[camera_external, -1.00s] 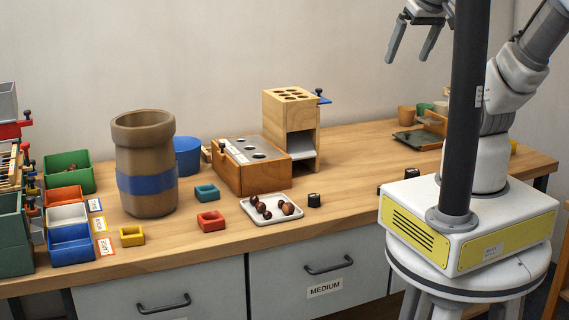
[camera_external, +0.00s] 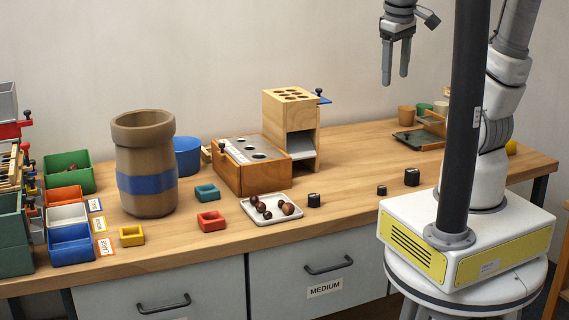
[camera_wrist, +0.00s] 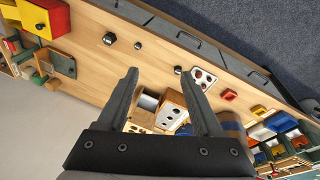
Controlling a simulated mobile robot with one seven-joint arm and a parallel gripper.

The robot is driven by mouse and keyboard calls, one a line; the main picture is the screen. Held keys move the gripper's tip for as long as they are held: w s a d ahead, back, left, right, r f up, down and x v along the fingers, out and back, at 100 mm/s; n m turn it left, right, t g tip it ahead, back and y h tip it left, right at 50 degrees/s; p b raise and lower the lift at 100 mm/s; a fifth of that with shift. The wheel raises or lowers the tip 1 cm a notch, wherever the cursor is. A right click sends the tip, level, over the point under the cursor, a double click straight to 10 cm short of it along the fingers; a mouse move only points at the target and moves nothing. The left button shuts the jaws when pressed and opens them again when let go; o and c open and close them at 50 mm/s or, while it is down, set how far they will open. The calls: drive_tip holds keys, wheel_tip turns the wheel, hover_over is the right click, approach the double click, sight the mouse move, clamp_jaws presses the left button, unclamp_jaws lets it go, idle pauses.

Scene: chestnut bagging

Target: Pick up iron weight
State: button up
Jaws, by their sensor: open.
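Three small dark weights with pale tops stand apart on the wooden bench. The largest weight (camera_external: 412,177) is at the right, a smaller weight (camera_external: 382,190) is just left of it, and another weight (camera_external: 314,200) is beside the white tray. In the wrist view they show as the largest weight (camera_wrist: 109,38), the smaller weight (camera_wrist: 138,45) and the weight by the tray (camera_wrist: 177,70). My gripper (camera_external: 396,78) is high above the bench, fingers pointing down, open and empty. In the wrist view my gripper (camera_wrist: 160,74) has its fingers well apart, touching nothing.
The white tray (camera_external: 247,204) holds several chestnuts. A wooden box with holes (camera_external: 233,179) and a taller wooden block (camera_external: 303,140) stand behind it. A brown barrel (camera_external: 145,160) and coloured bins (camera_external: 72,246) are at the left. Bare bench surrounds the right-hand weights.

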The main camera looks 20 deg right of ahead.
drive_tip(key=w+a+f+n+g+h+b, duration=0.1)
drive_tip(key=w+f+n+g+h+b, duration=0.15)
drive_tip(key=w+f, duration=0.35)
drive_tip(key=w+a+f+n+g+h+b, duration=0.1)
drive_tip(key=w+f+n+h+b, duration=0.25)
drive_tip(key=f, duration=0.45)
drive_tip(key=n+t+h+b, duration=0.1)
drive_tip(key=n+h+b, duration=0.3)
drive_tip(key=n+h, duration=0.3)
approach(380, 188)
drive_tip(key=d, duration=0.1)
drive_tip(key=d+b, duration=0.1)
drive_tip(key=d+n+b, duration=0.1)
drive_tip(key=d, duration=0.1)
drive_tip(key=shift+s+f+y, duration=0.3)
drive_tip(key=shift+s+y, duration=0.05)
drive_tip(key=shift+y, duration=0.05)
drive_tip(key=x, duration=0.1)
drive_tip(key=b+x, duration=0.1)
drive_tip(key=x, duration=0.1)
drive_tip(key=b+x, duration=0.1)
drive_tip(key=shift+w+f, duration=0.3)
drive_tip(key=shift+f, duration=0.05)
drive_tip(key=shift+d+f, duration=0.1)
drive_tip(key=shift+d, duration=0.35)
clamp_jaws()
